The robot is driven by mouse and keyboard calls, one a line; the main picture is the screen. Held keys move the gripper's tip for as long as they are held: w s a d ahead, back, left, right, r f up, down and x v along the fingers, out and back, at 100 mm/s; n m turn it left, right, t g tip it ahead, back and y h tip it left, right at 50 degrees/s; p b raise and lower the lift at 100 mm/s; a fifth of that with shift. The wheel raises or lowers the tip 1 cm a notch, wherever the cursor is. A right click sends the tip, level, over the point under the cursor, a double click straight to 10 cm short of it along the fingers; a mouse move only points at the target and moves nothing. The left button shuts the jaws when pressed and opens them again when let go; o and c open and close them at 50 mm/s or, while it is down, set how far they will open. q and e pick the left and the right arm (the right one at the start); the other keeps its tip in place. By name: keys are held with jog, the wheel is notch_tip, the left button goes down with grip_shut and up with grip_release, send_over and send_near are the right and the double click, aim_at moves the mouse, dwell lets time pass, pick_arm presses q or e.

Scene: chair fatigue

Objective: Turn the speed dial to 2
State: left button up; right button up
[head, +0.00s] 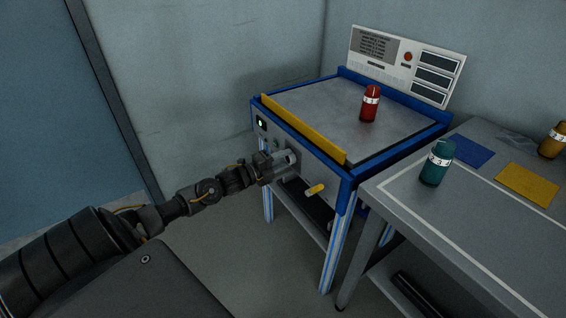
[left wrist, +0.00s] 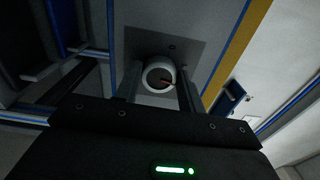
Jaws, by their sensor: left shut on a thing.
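The speed dial is a pale round knob on the grey front panel of the blue-framed machine (head: 352,180). In the left wrist view the dial (left wrist: 159,76) shows a white ring with a red-orange pointer mark, on a grey plate (left wrist: 185,45). My left gripper (head: 278,164) reaches in from the left and is shut on the dial, with one finger on each side of it. The dial's numbers cannot be read in either view. My right gripper is not in view.
A yellow-tipped handle (head: 315,190) sticks out right of the dial. A red bottle (head: 370,104) stands on the machine top, behind a yellow bar (head: 303,129). A display panel (head: 407,65) stands at the back. A side table (head: 470,225) holds a teal bottle (head: 436,163).

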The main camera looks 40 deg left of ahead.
pick_arm(q)
jog(key=shift+m, duration=1.1)
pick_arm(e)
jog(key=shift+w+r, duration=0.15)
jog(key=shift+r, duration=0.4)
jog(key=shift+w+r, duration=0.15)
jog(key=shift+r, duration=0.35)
pick_arm(q)
jog(key=o, duration=1)
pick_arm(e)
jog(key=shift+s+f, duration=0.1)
pick_arm(q)
jog(key=shift+v, duration=5.45)
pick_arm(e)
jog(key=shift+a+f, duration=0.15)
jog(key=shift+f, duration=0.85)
